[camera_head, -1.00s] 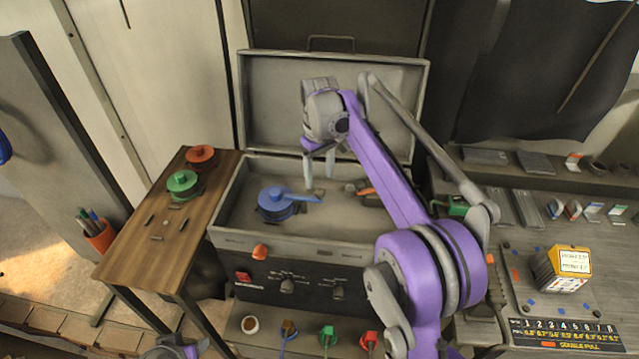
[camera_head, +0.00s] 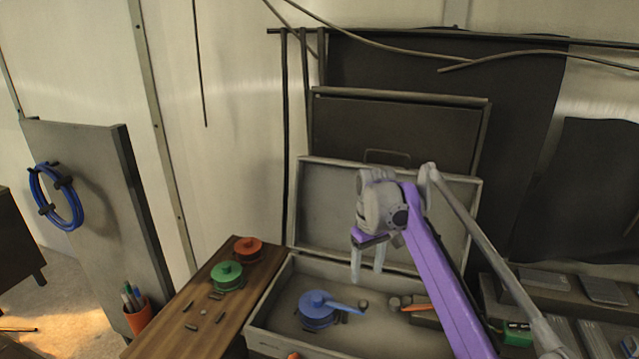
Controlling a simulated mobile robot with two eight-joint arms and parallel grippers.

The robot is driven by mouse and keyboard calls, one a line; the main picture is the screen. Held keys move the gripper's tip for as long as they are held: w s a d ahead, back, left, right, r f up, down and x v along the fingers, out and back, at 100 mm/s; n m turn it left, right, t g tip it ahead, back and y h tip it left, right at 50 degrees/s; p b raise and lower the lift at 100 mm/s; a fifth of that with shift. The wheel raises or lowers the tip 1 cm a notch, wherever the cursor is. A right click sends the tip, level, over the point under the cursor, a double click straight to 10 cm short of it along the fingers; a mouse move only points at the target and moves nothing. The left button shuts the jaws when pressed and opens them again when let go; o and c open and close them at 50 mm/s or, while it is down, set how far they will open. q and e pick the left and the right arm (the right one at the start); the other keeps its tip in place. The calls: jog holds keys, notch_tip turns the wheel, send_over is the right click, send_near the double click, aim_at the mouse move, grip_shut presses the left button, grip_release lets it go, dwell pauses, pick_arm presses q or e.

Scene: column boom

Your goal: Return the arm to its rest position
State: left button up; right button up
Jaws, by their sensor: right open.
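My right arm reaches in from the lower right, purple and grey. Its right gripper (camera_head: 368,264) points down with its two light fingers apart and nothing between them. It hangs in front of the raised lid of the open grey case (camera_head: 262,341), above the case's inside. A blue round piece with a handle (camera_head: 317,309) lies in the case, below and left of the fingers and apart from them. My left gripper does not show.
A wooden side table (camera_head: 190,344) holds a green round piece (camera_head: 227,276), an orange-red one (camera_head: 248,249) and several small dark bits. An orange pen cup (camera_head: 138,316) stands left of it. A blue cable coil (camera_head: 56,196) hangs on a grey panel. A shelf with flat items lies at right.

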jog(key=s+f+m+t, duration=0.1)
jog(key=s+f, duration=0.3)
jog(key=s, duration=0.6)
jog(key=s+d+f+m+t, duration=0.1)
jog(key=s+f, duration=0.4)
jog(key=s, duration=0.5)
jog(key=s+f+m+t, duration=0.2)
jog(key=s+f+t, duration=0.1)
jog(key=s, duration=0.7)
jog(key=shift+s+d+f+m+t, duration=0.2)
jog(key=shift+s+f+m+t, duration=0.15)
jog(key=shift+f, duration=0.5)
jog(key=shift+w, duration=0.1)
